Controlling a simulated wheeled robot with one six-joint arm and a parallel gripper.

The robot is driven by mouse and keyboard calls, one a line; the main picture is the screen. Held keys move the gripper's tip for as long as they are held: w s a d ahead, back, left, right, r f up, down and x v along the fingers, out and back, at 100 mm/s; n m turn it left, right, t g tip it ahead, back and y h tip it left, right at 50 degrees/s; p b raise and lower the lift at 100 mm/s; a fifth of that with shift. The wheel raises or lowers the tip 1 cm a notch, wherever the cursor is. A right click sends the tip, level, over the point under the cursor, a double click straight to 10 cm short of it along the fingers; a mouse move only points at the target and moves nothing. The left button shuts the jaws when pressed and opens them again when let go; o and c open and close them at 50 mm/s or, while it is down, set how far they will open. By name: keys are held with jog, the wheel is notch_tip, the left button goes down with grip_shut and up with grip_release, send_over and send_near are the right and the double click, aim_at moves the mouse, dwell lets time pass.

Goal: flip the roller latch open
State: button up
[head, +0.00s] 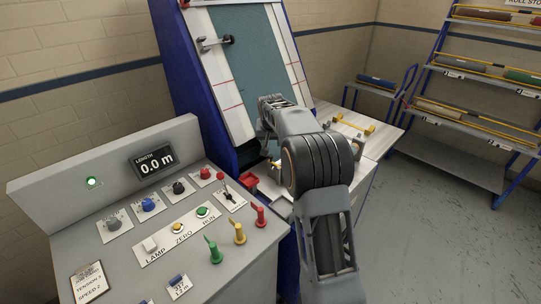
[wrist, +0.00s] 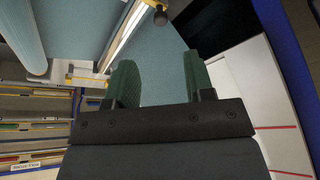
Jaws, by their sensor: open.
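My gripper (wrist: 160,62) shows in the wrist view with two green-padded fingers apart and nothing between them. Teal cloth lies beyond the fingertips. In the wrist view a small dark round knob (wrist: 160,17) sits ahead, by the edge of a pale rail. A yellow and grey bracket (wrist: 88,78) is left of the fingers, near the end of a pale blue roller (wrist: 27,40). I cannot tell which part is the roller latch. In the head view my arm hides the gripper and part of the machine. A grey bar with dark ends (head: 214,43) sits on the sloping panel's left side.
The control console (head: 150,225) with buttons and coloured levers fills the lower left. A pale table with a yellow-ended frame (head: 354,124) is right of the arm. A roll rack (head: 480,95) stands at right. The right floor is clear.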

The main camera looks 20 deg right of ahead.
aim_at(271, 156)
jog(key=p+x, duration=0.1)
jog(key=x, duration=0.9)
jog(key=shift+c, duration=0.2)
grip_shut()
